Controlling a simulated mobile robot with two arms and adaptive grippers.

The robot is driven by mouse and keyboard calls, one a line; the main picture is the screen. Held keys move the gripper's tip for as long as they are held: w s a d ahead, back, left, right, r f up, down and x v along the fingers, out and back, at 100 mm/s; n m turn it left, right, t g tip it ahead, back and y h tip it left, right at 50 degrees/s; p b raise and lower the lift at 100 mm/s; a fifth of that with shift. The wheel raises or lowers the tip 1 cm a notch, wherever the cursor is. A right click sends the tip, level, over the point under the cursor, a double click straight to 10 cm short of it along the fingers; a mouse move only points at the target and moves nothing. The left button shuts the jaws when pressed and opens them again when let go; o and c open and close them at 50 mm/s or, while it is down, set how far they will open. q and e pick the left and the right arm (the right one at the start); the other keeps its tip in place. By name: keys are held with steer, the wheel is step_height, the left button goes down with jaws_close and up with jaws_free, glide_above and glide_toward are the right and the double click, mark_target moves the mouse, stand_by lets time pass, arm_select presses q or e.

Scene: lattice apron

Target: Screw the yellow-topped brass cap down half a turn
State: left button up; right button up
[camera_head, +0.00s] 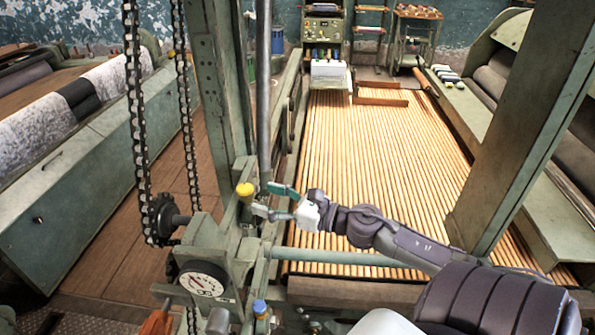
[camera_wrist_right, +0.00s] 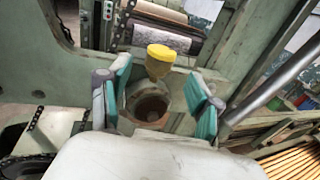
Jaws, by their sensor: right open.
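The brass cap with a yellow top (camera_head: 245,190) sits on the green machine frame, left of my right gripper in the head view. My right gripper (camera_head: 263,199) is open, its teal-padded fingers pointing left toward the cap and its tips close beside it. In the right wrist view the yellow-topped cap (camera_wrist_right: 160,58) shows beyond the open fingers (camera_wrist_right: 158,98), roughly centred between them. The fingers do not visibly touch it. A round brown opening (camera_wrist_right: 150,108) lies just below the cap there. My left gripper is not in view.
A blue-topped fitting (camera_head: 260,307) and a round dial gauge (camera_head: 203,281) are on the frame below. A chain (camera_head: 137,110) and sprocket (camera_head: 163,218) run at the left. A green post (camera_head: 525,120) rises behind my right arm. The slatted bed (camera_head: 380,170) lies beyond.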

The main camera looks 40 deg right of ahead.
steer(key=v, duration=0.8)
steer(key=shift+s, duration=0.1)
